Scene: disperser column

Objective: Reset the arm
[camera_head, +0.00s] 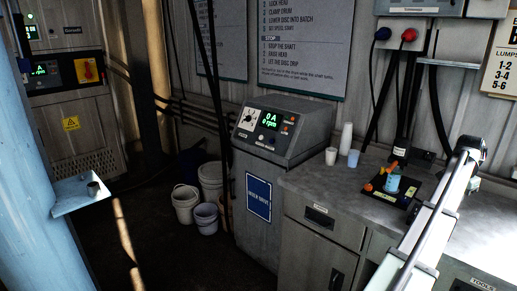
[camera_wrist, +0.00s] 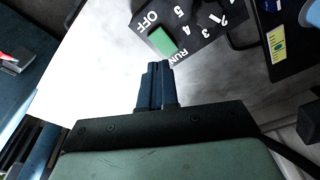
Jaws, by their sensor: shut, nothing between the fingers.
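My gripper (camera_wrist: 158,68) shows in the wrist view with its two dark fingers together and nothing between them. The fingers point up the picture over a pale, bright surface (camera_wrist: 95,75). Just beyond the fingertips lies a black plate (camera_wrist: 205,38) with white marks "OFF", "RUN" and numbers, and a green block (camera_wrist: 162,41) on it. I cannot tell whether the fingertips touch the plate; they look apart from it. In the head view my white arm links rise at the right over the bench, and the fingers cannot be made out there.
The grey bench (camera_head: 305,185) holds a black tray (camera_head: 376,198) with a cup and small orange items, and white cups (camera_head: 331,156). A grey control console (camera_head: 283,130) stands left of the bench. Buckets (camera_head: 185,204) stand on the floor. Dark floor further left looks clear.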

